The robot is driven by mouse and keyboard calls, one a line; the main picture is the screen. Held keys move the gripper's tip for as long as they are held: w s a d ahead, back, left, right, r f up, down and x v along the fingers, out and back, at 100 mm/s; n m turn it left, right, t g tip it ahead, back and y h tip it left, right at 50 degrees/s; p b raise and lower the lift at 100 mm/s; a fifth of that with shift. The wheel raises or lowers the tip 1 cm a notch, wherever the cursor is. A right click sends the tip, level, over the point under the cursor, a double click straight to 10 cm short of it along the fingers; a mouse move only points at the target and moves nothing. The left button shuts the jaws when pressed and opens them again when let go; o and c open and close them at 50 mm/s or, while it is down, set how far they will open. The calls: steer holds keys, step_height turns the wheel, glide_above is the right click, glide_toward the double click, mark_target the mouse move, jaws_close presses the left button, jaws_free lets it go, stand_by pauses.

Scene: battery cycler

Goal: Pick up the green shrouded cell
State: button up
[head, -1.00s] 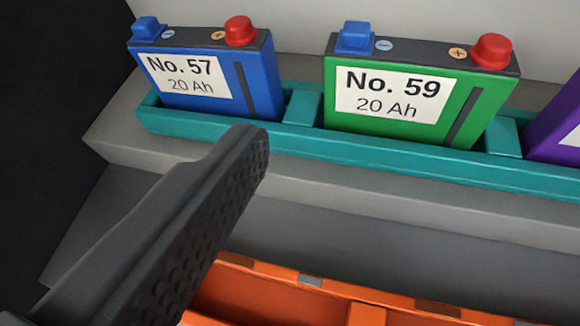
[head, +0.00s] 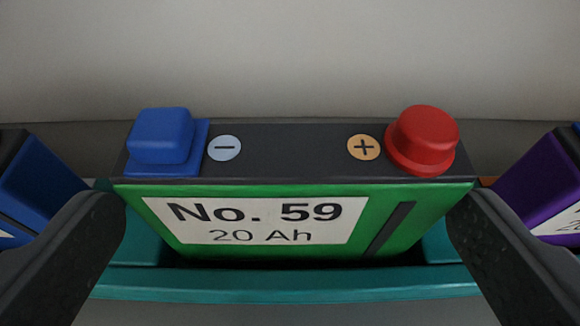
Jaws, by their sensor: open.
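The green cell (head: 380,208) stands upright in a teal rack (head: 290,284), centred in the view. Its label reads No. 59, 20 Ah. Its dark top carries a square blue cap (head: 161,137) by the minus mark at left and a round red cap (head: 423,138) by the plus mark at right. My gripper (head: 288,215) is open, with one dark finger at the cell's left side and one at its right side. The fingertips lie close to the cell's two ends; I cannot tell whether they touch. The cell's lower part is hidden in the rack.
A blue cell (head: 38,185) stands to the left, partly behind my left finger. A purple cell (head: 540,185) stands to the right, partly behind my right finger. A plain grey wall (head: 290,55) rises behind the rack.

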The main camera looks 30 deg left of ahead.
mark_target(291, 218)
steer(key=shift+x, duration=2.65)
steer(key=shift+d, duration=0.1)
steer(key=c, duration=1)
steer(key=shift+o, duration=0.3)
steer(key=shift+r, duration=0.1)
step_height(291, 218, up, 10)
